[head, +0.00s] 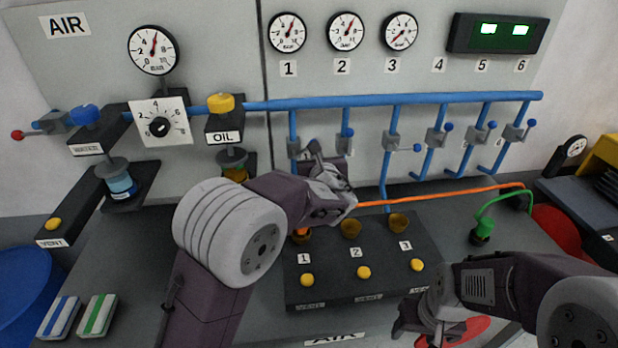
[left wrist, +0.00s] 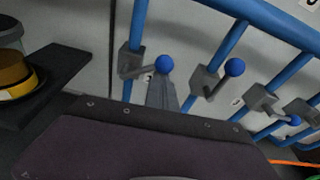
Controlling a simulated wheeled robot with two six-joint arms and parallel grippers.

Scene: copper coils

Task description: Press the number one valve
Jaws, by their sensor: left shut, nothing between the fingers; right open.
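The number one valve (left wrist: 130,62) is the leftmost grey valve in the left wrist view, on a blue pipe, with its lever ending in a blue ball (left wrist: 163,64). My left gripper (left wrist: 162,88) is shut and empty, its tips just below that ball; I cannot tell whether they touch. In the head view my left gripper (head: 315,150) hides most of this valve, and its blue pipe (head: 293,128) shows under the label 1 (head: 289,68). My right gripper (head: 432,325) is open and empty at the lower right, in front of the black block.
Other valves hang right of it, the second one (head: 345,141) close to my left gripper. A black block (head: 330,292) with yellow buttons and brass sockets lies below. An orange hose (head: 450,193) runs right from near my left wrist. The OIL unit (head: 224,123) stands left.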

